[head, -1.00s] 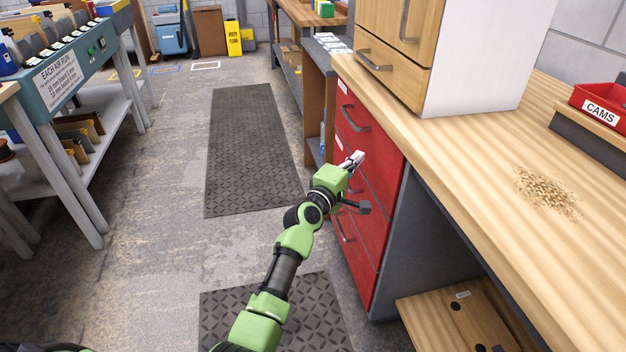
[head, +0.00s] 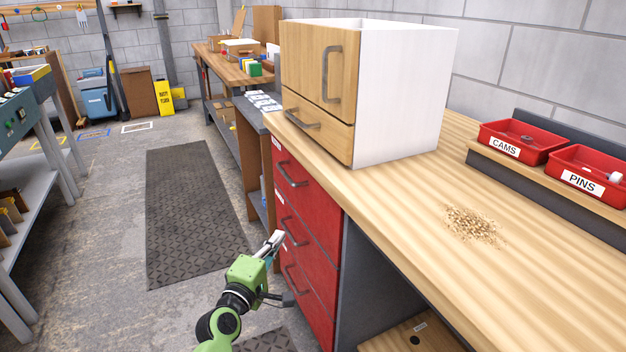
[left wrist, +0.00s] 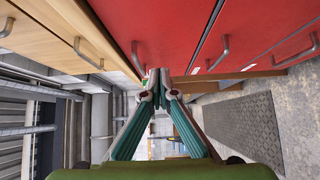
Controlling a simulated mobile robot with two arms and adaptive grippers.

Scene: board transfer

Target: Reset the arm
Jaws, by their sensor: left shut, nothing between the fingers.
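My left gripper (head: 272,243) is in front of the red drawer cabinet (head: 318,230), beside the bench, below the worktop. Its fingers are together with nothing between them. The left wrist view shows the closed fingertips (left wrist: 158,76) close to the red drawer fronts (left wrist: 165,25), with the drawer handles on both sides; whether they touch cannot be told. The green wrist and forearm come in from the bottom of the head view. My right gripper is in neither view.
A wooden-fronted white cabinet (head: 405,95) stands on the worktop (head: 375,200). Sawdust (head: 473,226) lies on it, with red bins marked CAMS (head: 503,152) and PINS (head: 583,183) behind. A dark floor mat (head: 190,215) lies in the open aisle. A teal-sided bench (head: 22,120) stands at left.

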